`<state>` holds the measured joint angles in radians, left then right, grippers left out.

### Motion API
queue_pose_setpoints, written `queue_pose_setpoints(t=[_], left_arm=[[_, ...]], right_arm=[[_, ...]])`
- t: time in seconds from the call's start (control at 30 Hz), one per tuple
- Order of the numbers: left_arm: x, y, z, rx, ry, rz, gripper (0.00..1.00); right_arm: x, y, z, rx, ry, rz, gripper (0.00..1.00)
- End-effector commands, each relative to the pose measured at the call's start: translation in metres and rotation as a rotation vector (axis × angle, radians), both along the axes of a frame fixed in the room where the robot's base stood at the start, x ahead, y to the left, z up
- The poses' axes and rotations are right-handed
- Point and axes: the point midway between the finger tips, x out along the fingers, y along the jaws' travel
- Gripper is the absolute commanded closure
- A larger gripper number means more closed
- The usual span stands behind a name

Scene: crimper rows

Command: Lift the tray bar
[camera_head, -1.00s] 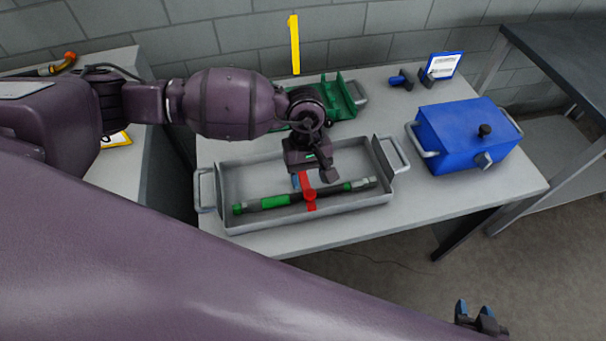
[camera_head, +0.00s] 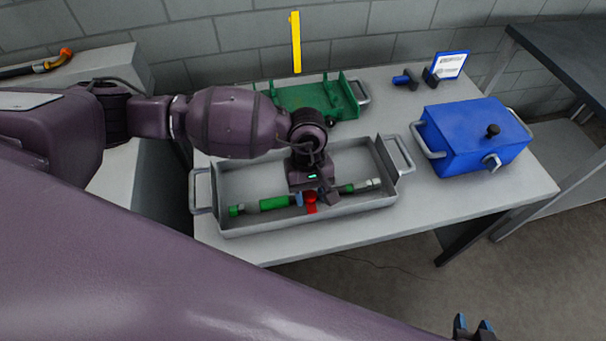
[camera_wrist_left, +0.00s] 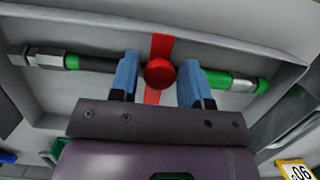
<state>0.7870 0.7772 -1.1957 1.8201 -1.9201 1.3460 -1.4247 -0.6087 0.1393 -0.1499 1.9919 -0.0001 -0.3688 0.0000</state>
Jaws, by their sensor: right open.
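The tray bar (camera_head: 274,203) is dark and green with metal ends and lies along the inside of a grey tray (camera_head: 240,232). A red piece with a round knob (camera_head: 310,204) sits at its middle. In the left wrist view the bar (camera_wrist_left: 90,63) runs across behind the fingers. My left gripper (camera_head: 314,197) is down in the tray at the middle of the bar. Its blue-tipped fingers (camera_wrist_left: 158,80) are apart, one either side of the red knob (camera_wrist_left: 160,73), with gaps showing. My right gripper (camera_head: 474,326) is open and empty at the bottom edge, away from the table.
A green tray (camera_head: 310,97) stands behind the grey one. A blue lidded box (camera_head: 465,139) with handles is at the right. A small sign (camera_head: 450,66) and a blue-handled tool (camera_head: 404,80) are at the back. The table's front right is clear.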

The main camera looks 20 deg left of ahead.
Motion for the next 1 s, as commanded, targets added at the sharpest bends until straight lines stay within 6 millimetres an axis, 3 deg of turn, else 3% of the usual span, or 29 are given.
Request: queue_pose_setpoints(t=[0.03,0.13,0.5,1.0], left_arm=[[0.0,0.0,0.0,0.0,0.0,0.0,0.65],[0.0,0.0,0.0,0.0,0.0,0.0,0.8],[0.0,0.0,0.001,0.0,0.0,0.0,0.8],[0.011,0.008,0.026,0.003,-0.003,0.002,0.8]], right_arm=[[-0.001,0.0,0.0,0.0,0.002,0.0,0.57],[-0.001,0.0,0.0,0.0,0.002,0.0,0.57],[0.005,0.0,0.002,-0.004,-0.009,0.006,0.57],[0.009,0.0,0.012,-0.003,-0.02,0.007,0.57]])
